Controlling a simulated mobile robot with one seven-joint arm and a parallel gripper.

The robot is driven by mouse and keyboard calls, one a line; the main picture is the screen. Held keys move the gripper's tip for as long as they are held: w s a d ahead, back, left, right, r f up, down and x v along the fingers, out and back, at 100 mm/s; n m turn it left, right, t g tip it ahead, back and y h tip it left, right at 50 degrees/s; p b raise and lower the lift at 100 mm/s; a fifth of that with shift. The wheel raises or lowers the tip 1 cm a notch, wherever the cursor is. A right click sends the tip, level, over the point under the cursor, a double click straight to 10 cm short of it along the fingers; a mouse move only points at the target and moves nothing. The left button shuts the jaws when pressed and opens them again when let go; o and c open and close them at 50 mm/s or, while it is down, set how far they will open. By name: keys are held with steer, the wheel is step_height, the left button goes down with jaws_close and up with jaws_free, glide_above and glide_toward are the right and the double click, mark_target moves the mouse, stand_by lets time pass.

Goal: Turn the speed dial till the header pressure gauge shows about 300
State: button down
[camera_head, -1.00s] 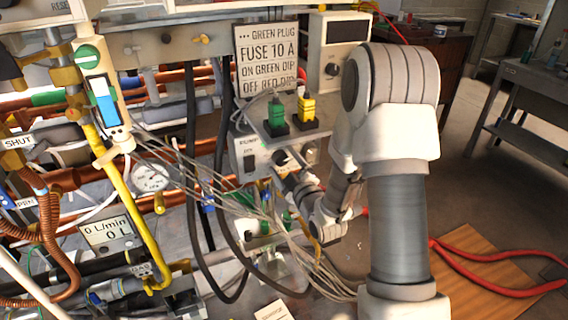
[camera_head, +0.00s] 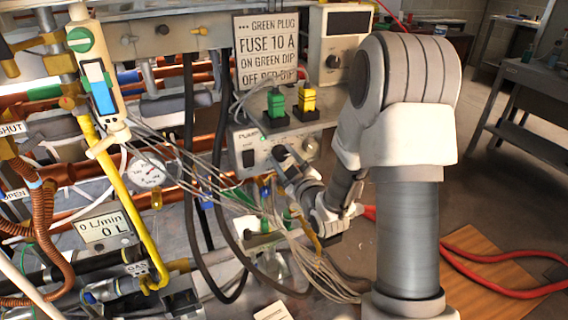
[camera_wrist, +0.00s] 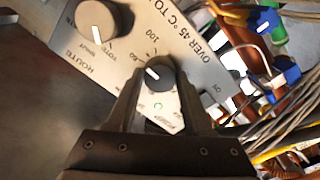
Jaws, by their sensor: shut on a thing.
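The speed dial (camera_wrist: 158,72) is a dark round knob with a white pointer mark, on the pale panel of the pump box. Printed numbers, 100 among them, stand around it. My gripper (camera_wrist: 158,84) is shut on the dial, one finger on each side, in the wrist view. In the head view my gripper (camera_head: 281,156) reaches the front of the pump box (camera_head: 246,141) and hides the dial there. A round white pressure gauge (camera_head: 149,173) sits left among the pipes. Its needle and numbers are too small to read.
A second knob marked ROUTE (camera_wrist: 97,20) is beside the dial. A green plug (camera_head: 276,103) and a yellow plug (camera_head: 308,98) stand on top of the box. Grey cables (camera_head: 205,180) hang close left of my gripper. A flow display (camera_head: 104,228) reads 0 L/min.

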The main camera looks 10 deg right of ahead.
steer(key=shift+c, duration=1.5)
jaws_free()
steer(key=s+d+p, duration=0.1)
steer(key=s+p, duration=0.7)
steer(key=s+d+p, duration=0.2)
steer(key=s+p, duration=0.6)
steer(key=s, duration=0.1)
steer(key=shift+d, duration=0.25)
